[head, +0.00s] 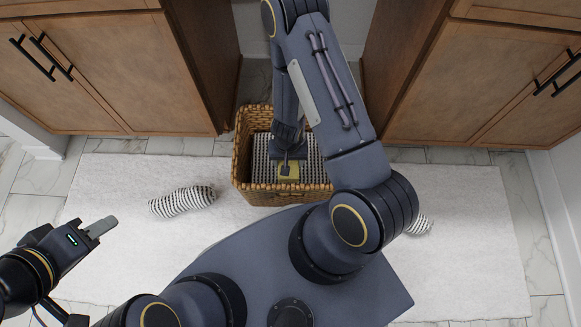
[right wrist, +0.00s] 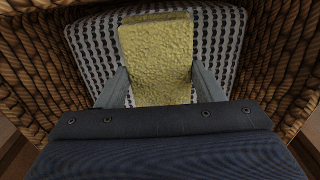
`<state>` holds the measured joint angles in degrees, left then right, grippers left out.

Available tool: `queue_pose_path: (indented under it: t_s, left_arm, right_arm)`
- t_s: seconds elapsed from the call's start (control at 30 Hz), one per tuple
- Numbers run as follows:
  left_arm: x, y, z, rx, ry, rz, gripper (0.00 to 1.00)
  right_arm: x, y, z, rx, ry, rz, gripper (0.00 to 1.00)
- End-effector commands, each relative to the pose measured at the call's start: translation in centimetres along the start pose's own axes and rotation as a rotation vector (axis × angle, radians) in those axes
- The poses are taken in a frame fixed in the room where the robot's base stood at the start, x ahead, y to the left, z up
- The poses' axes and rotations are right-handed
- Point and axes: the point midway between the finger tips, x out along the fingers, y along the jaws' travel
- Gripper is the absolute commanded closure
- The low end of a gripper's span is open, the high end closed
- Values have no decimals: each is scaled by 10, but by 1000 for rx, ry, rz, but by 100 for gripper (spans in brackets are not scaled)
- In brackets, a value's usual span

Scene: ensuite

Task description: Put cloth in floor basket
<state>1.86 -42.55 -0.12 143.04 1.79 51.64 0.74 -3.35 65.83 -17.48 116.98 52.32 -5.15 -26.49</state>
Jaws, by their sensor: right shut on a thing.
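The yellow cloth (head: 289,171) is a flat, block-shaped piece with a rough surface. It also shows in the right wrist view (right wrist: 156,48), between the two fingers. My right gripper (head: 288,163) reaches down into the wicker floor basket (head: 284,196) and is shut on the cloth. The basket wall surrounds the cloth in the right wrist view (right wrist: 285,70). Beneath the cloth lies a black-and-white patterned fabric (right wrist: 222,40) in the basket. My left gripper (head: 100,227) is empty above the rug at the left; its finger gap cannot be made out.
A rolled striped towel (head: 182,201) lies on the white rug (head: 120,180) left of the basket. Another striped item (head: 421,225) is partly hidden behind my right arm. Wooden cabinets (head: 130,70) and (head: 480,90) flank the basket.

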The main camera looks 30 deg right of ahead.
Motion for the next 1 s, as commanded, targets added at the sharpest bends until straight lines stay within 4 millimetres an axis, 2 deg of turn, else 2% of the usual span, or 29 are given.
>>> queue_pose_path:
  t_s: [0.17,0.33,0.7,0.73,0.87,1.0]
  left_arm:
    - [7,-3,3,0,0,0,64]
    - [18,-8,9,0,0,0,64]
    - [19,-9,10,0,0,0,64]
    - [18,-8,9,0,0,0,64]
    - [18,-8,9,0,0,0,64]
    - [18,-8,9,0,0,0,64]
  right_arm:
    - [12,8,-3,2,0,0,61]
    - [38,7,-3,1,-1,0,61]
    - [42,6,-3,0,0,0,61]
    - [40,6,-3,0,0,0,35]
    - [40,6,-3,0,0,0,18]
    - [40,6,-3,0,0,0,17]
